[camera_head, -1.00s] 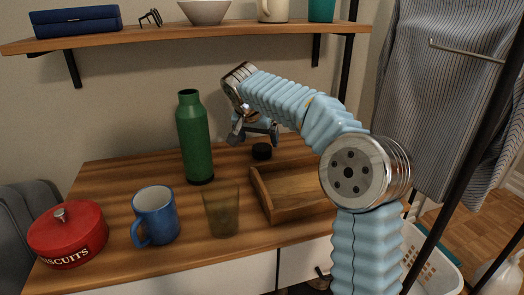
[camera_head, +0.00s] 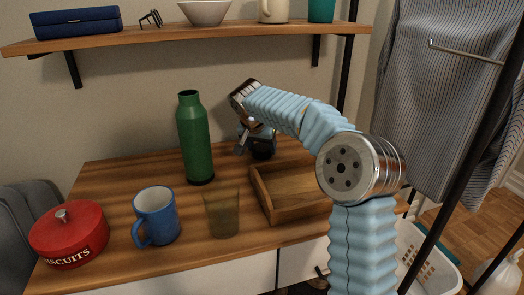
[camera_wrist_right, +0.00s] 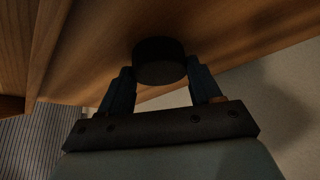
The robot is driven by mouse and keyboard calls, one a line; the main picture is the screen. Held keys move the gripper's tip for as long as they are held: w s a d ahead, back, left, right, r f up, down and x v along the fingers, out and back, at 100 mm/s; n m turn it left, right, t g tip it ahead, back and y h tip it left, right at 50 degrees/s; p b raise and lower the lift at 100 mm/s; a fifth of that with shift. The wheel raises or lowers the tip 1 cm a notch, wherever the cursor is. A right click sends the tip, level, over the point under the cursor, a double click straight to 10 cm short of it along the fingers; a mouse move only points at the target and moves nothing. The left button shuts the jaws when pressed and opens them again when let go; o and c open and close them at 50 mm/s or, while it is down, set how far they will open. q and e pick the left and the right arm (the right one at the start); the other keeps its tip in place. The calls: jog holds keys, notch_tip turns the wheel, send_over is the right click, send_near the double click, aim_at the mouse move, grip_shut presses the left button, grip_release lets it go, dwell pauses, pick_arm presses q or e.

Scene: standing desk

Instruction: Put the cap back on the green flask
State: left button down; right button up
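The green flask (camera_head: 195,140) stands upright and uncapped on the desk, left of my right gripper. The black cap (camera_head: 262,154) lies on the desk behind the wooden tray. My right gripper (camera_head: 254,150) is low over the desk at the cap, partly hiding it. In the right wrist view the cap (camera_wrist_right: 159,60) sits at the fingertips, between the two open fingers (camera_wrist_right: 159,78). I see no clear grip on it. My left gripper is not in view.
A wooden tray (camera_head: 262,200) sits just in front of the cap. A brown glass (camera_head: 222,213), a blue mug (camera_head: 156,215) and a red biscuit tin (camera_head: 68,238) stand at the front left. A shelf (camera_head: 170,38) runs above the desk.

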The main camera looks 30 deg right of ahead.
jog(key=c, duration=0.4)
jog(key=shift+o, duration=0.2)
jog(key=shift+r, duration=0.1)
jog(key=shift+r, duration=0.6)
jog(key=s+a+r+b, duration=0.2)
jog(key=s+a+r, duration=0.4)
jog(key=s+r, duration=0.5)
jog(key=shift+s+a+r, duration=0.35)
jog(key=shift+s+a, duration=0.05)
jog(key=shift+s, duration=0.2)
